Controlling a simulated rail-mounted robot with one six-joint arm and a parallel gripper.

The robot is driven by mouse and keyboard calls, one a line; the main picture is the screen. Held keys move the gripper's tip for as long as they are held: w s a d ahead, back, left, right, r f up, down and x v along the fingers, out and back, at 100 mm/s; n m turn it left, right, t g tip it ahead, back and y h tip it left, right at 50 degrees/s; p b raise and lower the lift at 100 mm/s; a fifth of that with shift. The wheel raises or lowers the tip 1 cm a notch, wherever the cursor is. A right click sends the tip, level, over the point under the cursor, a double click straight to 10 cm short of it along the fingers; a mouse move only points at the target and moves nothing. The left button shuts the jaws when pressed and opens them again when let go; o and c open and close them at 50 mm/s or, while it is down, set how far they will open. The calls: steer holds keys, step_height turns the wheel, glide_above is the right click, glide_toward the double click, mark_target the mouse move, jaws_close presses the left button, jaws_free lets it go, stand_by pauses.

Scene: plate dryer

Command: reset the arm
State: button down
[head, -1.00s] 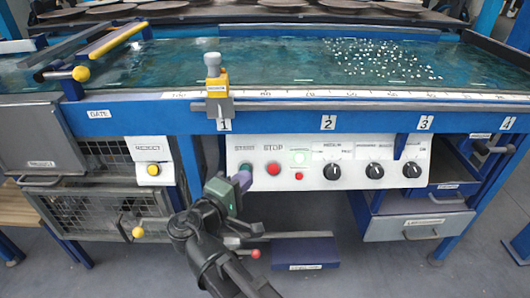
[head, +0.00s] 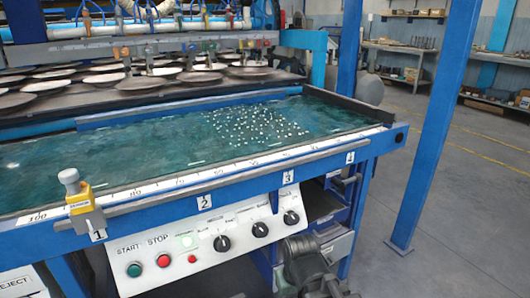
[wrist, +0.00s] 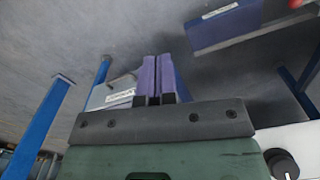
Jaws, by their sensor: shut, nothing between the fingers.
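My gripper (wrist: 156,66) shows in the wrist view with its two purple fingers together and nothing between them. It points past a labelled drawer (wrist: 112,93) and over the grey floor, touching nothing that I can see. In the head view only a dark grey part of my arm shows at the bottom edge, in front of the control panel (head: 135,288); the fingers are not visible there.
In the wrist view a knob (wrist: 281,163) of the panel is at lower right, a blue labelled box (wrist: 217,36) at top right and a blue leg (wrist: 42,125) at left. In the head view a blue post (head: 425,140) stands right of the machine; open floor (head: 470,220) lies beyond.

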steer(key=d+r+m+p, duration=0.1)
steer(key=d+r+m, duration=0.1)
steer(key=d, duration=0.7)
step_height(320, 180, up, 37)
steer(key=p, duration=3.7)
steer(key=shift+w+d+r+m+p, duration=0.15)
steer(key=shift+w+m+p, duration=0.15)
steer(key=shift+w+p, duration=0.1)
stand_by(1.5)
